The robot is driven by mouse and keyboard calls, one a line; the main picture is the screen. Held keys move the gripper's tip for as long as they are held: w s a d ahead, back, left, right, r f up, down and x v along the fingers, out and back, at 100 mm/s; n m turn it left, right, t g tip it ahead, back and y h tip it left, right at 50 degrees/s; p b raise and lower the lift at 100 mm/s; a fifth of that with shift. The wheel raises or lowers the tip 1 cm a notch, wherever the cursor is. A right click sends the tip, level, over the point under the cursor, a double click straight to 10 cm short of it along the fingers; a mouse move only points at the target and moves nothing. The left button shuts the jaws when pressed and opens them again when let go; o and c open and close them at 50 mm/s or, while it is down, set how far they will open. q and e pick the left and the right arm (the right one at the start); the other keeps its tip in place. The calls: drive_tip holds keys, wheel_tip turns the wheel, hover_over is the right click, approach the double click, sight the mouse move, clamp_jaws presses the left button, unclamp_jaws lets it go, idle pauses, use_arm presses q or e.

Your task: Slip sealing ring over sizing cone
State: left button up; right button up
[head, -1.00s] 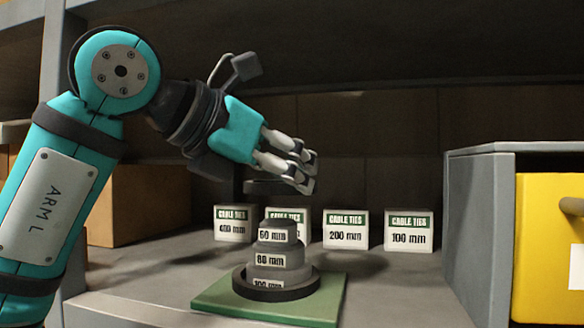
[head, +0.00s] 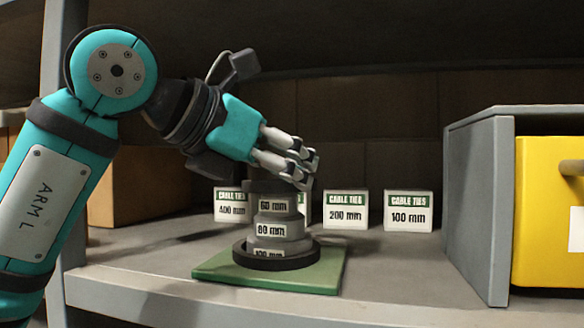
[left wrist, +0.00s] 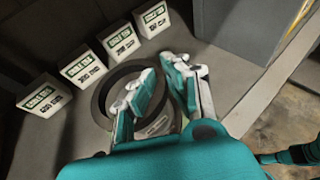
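The stepped grey sizing cone (head: 279,229), with 60, 80 and 100 mm labels, stands upright on a green base plate (head: 215,268). A black ring (head: 277,262) lies around its foot. My right gripper is not in view.
Several cable-tie boxes, including the 200 mm (head: 346,211) and 100 mm (head: 408,211) ones, stand behind the cone. A grey cabinet with a yellow drawer (head: 548,215) is at right, a brown box (head: 150,205) at left. The shelf between cone and cabinet is clear.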

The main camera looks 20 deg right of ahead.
use_arm(q)
drive_tip(key=o, duration=0.4)
drive_tip(key=shift+o, duration=0.2)
drive_tip(key=shift+a, duration=0.15)
drive_tip(key=v, duration=1.1)
drive_tip(key=shift+s+a+r, duration=0.2)
drive_tip(key=shift+a+r, duration=0.05)
drive_tip(key=shift+r, duration=0.05)
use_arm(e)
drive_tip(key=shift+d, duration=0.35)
